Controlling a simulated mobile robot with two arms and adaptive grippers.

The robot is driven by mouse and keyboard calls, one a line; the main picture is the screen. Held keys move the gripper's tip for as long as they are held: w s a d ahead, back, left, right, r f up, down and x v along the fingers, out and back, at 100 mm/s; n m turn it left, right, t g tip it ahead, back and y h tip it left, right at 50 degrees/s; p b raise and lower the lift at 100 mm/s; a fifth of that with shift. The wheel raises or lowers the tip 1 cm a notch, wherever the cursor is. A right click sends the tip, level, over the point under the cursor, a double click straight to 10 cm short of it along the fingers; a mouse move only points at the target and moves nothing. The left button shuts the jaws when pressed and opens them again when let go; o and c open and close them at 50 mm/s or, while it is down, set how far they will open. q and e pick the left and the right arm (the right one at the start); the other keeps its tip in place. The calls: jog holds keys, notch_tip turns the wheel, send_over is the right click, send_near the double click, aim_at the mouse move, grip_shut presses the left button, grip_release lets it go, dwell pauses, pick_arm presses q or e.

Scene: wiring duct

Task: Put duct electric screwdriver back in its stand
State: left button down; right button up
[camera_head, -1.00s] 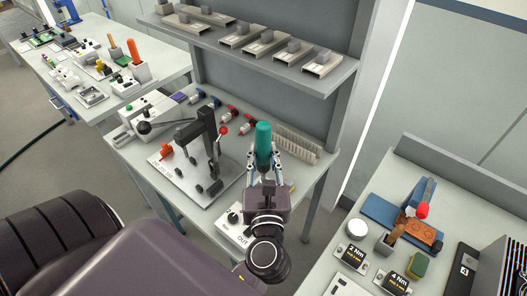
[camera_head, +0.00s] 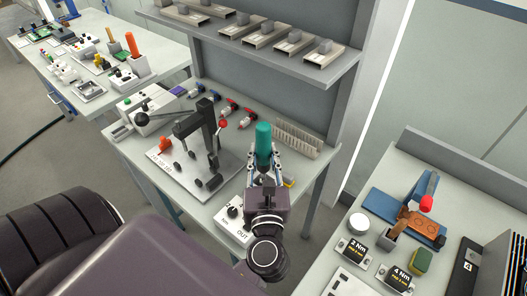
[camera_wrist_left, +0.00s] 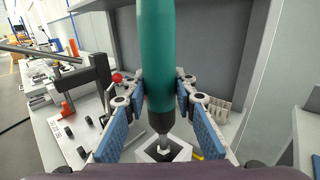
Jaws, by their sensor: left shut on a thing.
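The teal electric screwdriver (camera_head: 263,140) is upright in my left gripper (camera_head: 263,172), which is shut on its body. In the left wrist view the screwdriver (camera_wrist_left: 156,60) stands between the blue-padded fingers of the gripper (camera_wrist_left: 160,100), with its dark nose pointing down. A grey open-topped holder (camera_wrist_left: 146,155), which looks like the stand, is directly below the nose. The silver tip shows over or within its opening; I cannot tell how deep. In the head view my gripper hides the holder. My right gripper is not in view.
A lever press on a plate (camera_head: 180,180) stands left of the gripper. A white box (camera_head: 232,222) sits at the bench's front edge. A comb-like grey rack (camera_head: 298,138) is behind. A shelf (camera_head: 330,68) overhangs the back. Another bench (camera_head: 450,190) is at right.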

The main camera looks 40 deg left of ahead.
aim_at(264, 177)
pick_arm(q)
jog(key=shift+f+b, duration=0.7)
jog(key=shift+f, duration=0.4)
jog(key=shift+f+b, duration=2.3)
jog(key=shift+f, duration=1)
jog(key=c, duration=1.5)
grip_release()
jog(key=shift+f, duration=0.1)
jog(key=v, duration=1.2)
